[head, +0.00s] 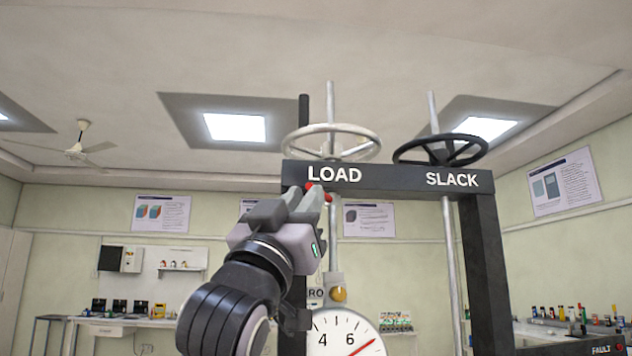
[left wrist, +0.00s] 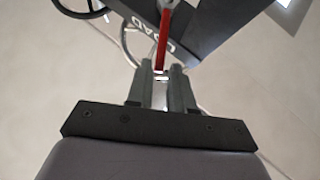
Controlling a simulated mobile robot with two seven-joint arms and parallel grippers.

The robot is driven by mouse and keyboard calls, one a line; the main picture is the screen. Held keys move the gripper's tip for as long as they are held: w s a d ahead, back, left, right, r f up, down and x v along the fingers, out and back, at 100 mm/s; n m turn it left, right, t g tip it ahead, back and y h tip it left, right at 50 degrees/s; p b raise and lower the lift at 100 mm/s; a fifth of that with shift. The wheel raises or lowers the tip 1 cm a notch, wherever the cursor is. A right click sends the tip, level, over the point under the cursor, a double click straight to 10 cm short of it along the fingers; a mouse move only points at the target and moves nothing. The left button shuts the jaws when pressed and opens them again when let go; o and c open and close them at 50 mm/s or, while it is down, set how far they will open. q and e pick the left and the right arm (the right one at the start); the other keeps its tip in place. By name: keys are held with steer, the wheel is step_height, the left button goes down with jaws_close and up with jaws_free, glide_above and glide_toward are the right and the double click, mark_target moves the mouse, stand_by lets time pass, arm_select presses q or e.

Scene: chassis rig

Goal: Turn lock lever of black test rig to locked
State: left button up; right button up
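The black test rig (head: 400,176) is a dark frame marked LOAD and SLACK, standing in front of me. Its red lock lever (head: 328,197) shows in small parts beside my left fingertips, just under the LOAD lettering. In the left wrist view the lever (left wrist: 164,36) is a red bar running from the frame down between the fingertips. My left gripper (head: 316,196) is closed around the lever's end with a narrow gap between its fingers, which also show in the wrist view (left wrist: 161,72). The fingers hide part of the lever and its markings. My right gripper is out of view.
A pale handwheel (head: 332,128) and a black handwheel (head: 441,138) sit above the crossbeam. A dial (head: 343,335) with a red needle and a yellow knob (head: 339,294) are below. The right post (head: 483,270) stands to the right. Workbenches line the far walls.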

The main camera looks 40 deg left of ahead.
arm_select(q)
steer(key=p+x, duration=0.1)
steer(key=x, duration=0.3)
steer(key=shift+w, duration=0.1)
jaws_close()
steer(key=shift+w+d, duration=0.1)
